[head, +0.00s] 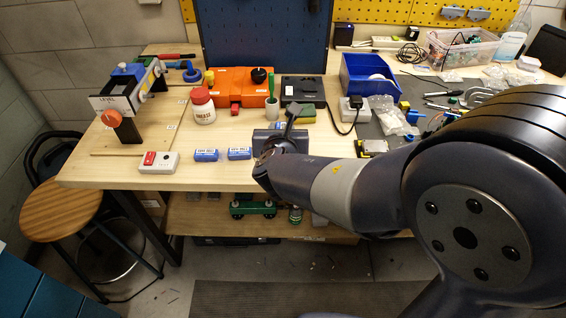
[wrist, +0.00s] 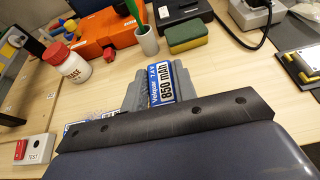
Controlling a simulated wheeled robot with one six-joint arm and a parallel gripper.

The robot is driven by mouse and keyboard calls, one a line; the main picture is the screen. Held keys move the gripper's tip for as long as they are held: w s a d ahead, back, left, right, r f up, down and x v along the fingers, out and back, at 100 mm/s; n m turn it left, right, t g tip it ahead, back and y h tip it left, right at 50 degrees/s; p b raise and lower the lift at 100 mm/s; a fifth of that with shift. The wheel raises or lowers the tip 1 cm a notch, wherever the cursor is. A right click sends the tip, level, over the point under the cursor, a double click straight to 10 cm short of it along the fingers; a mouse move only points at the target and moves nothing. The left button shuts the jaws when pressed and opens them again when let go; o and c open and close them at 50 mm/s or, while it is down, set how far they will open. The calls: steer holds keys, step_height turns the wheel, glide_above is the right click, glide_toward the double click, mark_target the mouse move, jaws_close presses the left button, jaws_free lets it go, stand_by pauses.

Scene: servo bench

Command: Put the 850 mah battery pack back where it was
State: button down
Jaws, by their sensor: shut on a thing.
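The 850 mAh battery pack (wrist: 161,83) is blue with a white label and sits between the two grey fingers of my gripper (wrist: 158,92) in the wrist view. The fingers are shut on it over the wooden bench; I cannot tell whether it touches the top. Two other blue packs (head: 206,155) (head: 239,153) lie near the front edge, left of my gripper. In the wrist view a pack (wrist: 76,127) is partly hidden behind my wrist.
A white test box (head: 159,162) stands at the front left. Behind are a grease jar (head: 203,107), an orange case (head: 238,88), a grey cup (head: 272,108) and a sponge (head: 306,113). A blue bin (head: 368,77) is at the back right. Bare wood lies around the packs.

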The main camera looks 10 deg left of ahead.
step_height(320, 180, down, 8)
steer(key=shift+r+b, duration=0.25)
steer(key=shift+b, duration=0.5)
steer(key=shift+f, duration=0.15)
steer(key=c, duration=1.1)
jaws_free()
steer(key=shift+r, duration=0.2)
steer(key=p+v, duration=0.1)
steer(key=v, duration=1.1)
